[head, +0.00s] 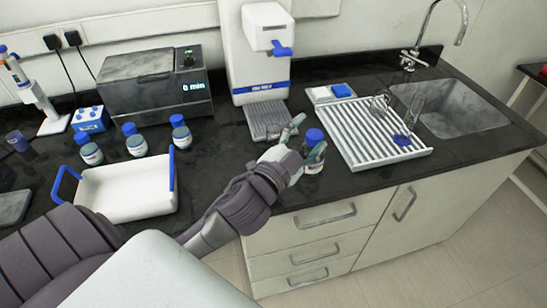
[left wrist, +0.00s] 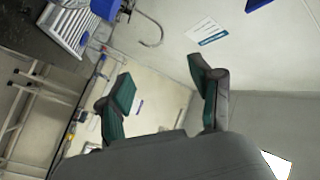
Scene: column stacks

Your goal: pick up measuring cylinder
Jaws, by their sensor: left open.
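A clear measuring cylinder with a blue base (head: 403,140) appears to stand on the white ribbed drying rack (head: 350,153), left of the sink. Its glass is faint against the dark counter and sink. My left gripper (head: 308,137) is open, left of the rack and apart from the cylinder. In the left wrist view its two green-padded fingers (left wrist: 160,88) are spread with nothing between them. A blue-capped bottle (head: 314,137) shows behind the fingers in the head view, partly hidden by them. The rack shows in the left wrist view (left wrist: 70,28) at the upper left. My right gripper is not in view.
Another glass vessel (head: 380,102) is on the rack's far side. A sink (head: 465,122) with a tall tap (head: 412,58) lies to the right. A white dispenser (head: 256,60) stands behind my gripper. A white tray (head: 125,188) and several bottles are at the left.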

